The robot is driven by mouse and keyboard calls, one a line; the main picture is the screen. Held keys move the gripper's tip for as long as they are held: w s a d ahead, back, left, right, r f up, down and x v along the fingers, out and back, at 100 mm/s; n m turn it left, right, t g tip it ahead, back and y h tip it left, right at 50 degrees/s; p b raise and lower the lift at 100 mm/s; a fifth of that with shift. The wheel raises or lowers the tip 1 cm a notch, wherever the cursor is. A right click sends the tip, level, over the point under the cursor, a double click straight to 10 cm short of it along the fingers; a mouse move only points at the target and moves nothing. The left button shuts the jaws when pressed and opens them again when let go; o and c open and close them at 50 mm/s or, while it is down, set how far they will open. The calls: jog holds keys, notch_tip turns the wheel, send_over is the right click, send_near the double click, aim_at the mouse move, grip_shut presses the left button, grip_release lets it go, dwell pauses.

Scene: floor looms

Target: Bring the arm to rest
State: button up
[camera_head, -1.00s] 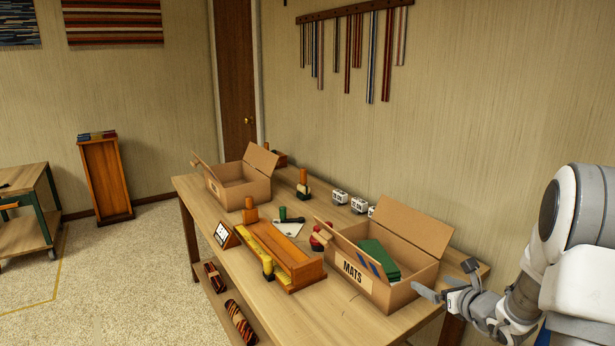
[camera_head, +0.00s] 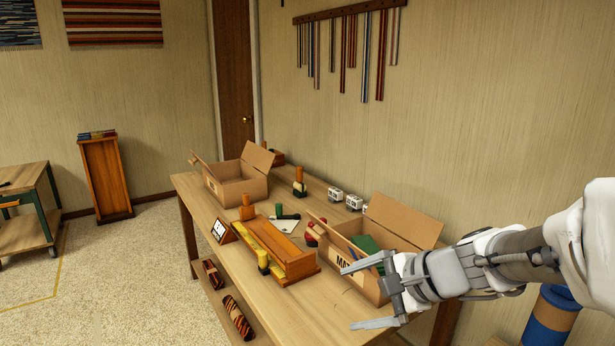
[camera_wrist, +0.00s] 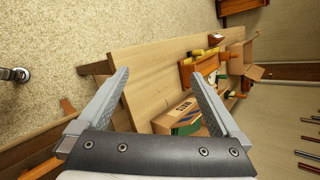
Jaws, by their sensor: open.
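My gripper (camera_head: 362,295) is open with nothing between its fingers. In the head view it hangs in front of the near right end of the wooden table (camera_head: 336,316), in the line of sight to the MATS box. My arm reaches in from the right edge. The open cardboard MATS box (camera_head: 405,220) holds green mats (camera_head: 366,244). Its label is partly hidden by my gripper.
An empty-looking open box (camera_head: 238,190) stands at the table's far end. Rolled rugs (camera_head: 238,318) lie below.

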jog(key=s+d+r+n+h, duration=0.1)
jog(key=s+d+n+h, duration=0.25)
jog(key=s+n, duration=0.4)
jog(key=s+d+r+n+h, duration=0.1)
jog(key=s+d+n+h, duration=0.1)
jog(key=s+n+h, duration=0.5)
notch_tip(320, 180, up, 14)
jog(key=s+y+p, duration=0.1)
jog(key=y+p, duration=0.2)
jog(key=p, duration=1.1)
jog(key=shift+s+r+m+g, duration=0.25)
jog(key=shift+s+m+g, duration=0.05)
jog(key=shift+s+m, duration=0.1)
